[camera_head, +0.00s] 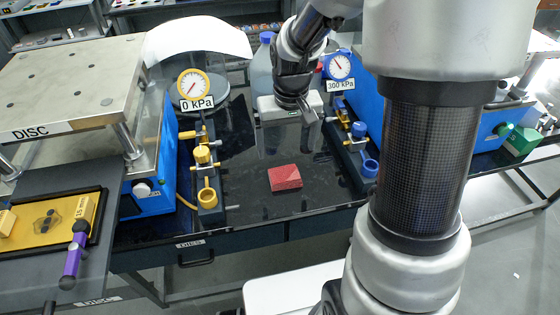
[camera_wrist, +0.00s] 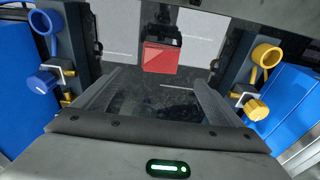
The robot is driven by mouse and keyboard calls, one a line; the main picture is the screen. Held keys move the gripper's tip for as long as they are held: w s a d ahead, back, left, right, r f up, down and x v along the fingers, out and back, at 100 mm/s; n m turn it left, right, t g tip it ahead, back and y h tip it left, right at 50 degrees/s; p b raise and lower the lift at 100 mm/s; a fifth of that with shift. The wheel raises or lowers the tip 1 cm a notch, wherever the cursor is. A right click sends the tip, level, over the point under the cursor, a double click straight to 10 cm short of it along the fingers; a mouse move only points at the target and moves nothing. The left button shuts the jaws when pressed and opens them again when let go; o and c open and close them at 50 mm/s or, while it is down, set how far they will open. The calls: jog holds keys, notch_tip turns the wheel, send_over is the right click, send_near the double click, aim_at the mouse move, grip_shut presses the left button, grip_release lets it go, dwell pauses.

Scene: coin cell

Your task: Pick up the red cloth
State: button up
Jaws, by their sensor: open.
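The red cloth (camera_head: 285,178) is a small folded block lying on the black glossy tabletop near its front edge. In the wrist view the red cloth (camera_wrist: 161,57) shows at the top middle, beyond my fingertips. My gripper (camera_head: 287,140) is above the table, behind the cloth in the head view and apart from it. In the wrist view my gripper (camera_wrist: 158,78) has its two fingers spread wide with nothing between them.
A yellow-ringed gauge reading 0 kPa (camera_head: 194,84) with a yellow valve stand (camera_head: 205,172) is left of the cloth. A blue-ringed gauge marked 300 kPa (camera_head: 340,66) with a blue valve stand (camera_head: 360,140) is right. Bare tabletop surrounds the cloth.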

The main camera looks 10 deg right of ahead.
send_over(285, 174)
jog(key=f, duration=0.5)
jog(key=shift+s+f, duration=0.2)
jog(key=shift+f, duration=0.05)
jog(key=shift+w+f, duration=0.15)
jog(key=shift+f, duration=2.6)
jog(key=c, duration=1.2)
notch_tip(285, 174, up, 10)
jog(key=shift+r, duration=0.1)
